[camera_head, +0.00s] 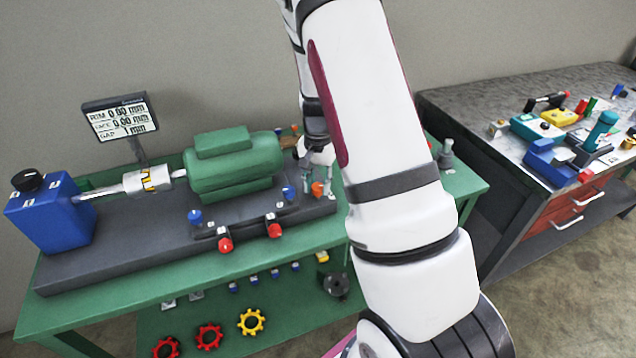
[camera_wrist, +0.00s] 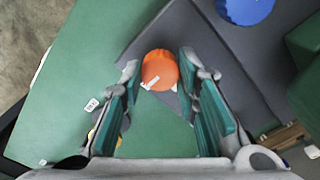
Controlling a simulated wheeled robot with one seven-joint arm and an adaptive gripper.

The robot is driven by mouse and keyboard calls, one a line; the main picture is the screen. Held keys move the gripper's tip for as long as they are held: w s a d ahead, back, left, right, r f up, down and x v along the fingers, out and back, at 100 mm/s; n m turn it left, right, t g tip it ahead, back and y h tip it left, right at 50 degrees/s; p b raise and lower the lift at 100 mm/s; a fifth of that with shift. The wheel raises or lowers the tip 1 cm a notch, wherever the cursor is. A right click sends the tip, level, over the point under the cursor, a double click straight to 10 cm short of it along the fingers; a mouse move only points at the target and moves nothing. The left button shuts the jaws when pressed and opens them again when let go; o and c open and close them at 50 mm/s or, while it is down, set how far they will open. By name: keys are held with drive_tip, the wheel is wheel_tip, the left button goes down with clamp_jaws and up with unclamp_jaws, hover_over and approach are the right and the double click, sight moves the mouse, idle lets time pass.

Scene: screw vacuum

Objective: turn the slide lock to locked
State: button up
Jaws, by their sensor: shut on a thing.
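An orange round knob (camera_wrist: 160,69) with a white pointer mark sits near the corner of the dark grey base plate (camera_wrist: 176,35). It is the likely slide lock; I read no label on it. My gripper (camera_wrist: 158,78) is shut on this knob, with one teal-padded finger at each side. The contact itself is partly hidden by the fingertips. In the head view the orange knob (camera_head: 318,189) shows low beside my gripper, at the right end of the base plate. The white mark points down and to the left in the wrist view.
A blue knob (camera_wrist: 245,8) stands near the orange one. A green motor (camera_head: 234,163) sits on the base plate, coupled to a blue block (camera_head: 50,212). A display (camera_head: 120,117) stands behind. Red knobs (camera_head: 275,230) are at the front. A second bench (camera_head: 520,150) holds several tools.

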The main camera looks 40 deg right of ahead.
sight(318, 186)
drive_tip(key=o, duration=1.2)
drive_tip(key=shift+c, duration=0.2)
drive_tip(key=shift+r, duration=0.15)
wheel_tip(318, 186, up, 12)
drive_tip(key=s+a+r+n+t, duration=0.3)
drive_tip(key=s+a+r+n, duration=0.6)
drive_tip(key=s+a+r, duration=0.65)
drive_tip(key=s+a+n+t, duration=0.1)
drive_tip(key=s+a+n, duration=0.2)
drive_tip(key=s, duration=0.4)
drive_tip(key=shift+s+a+r+t, duration=0.25)
drive_tip(key=shift+a+t, duration=0.15)
drive_tip(key=shift+a, duration=0.25)
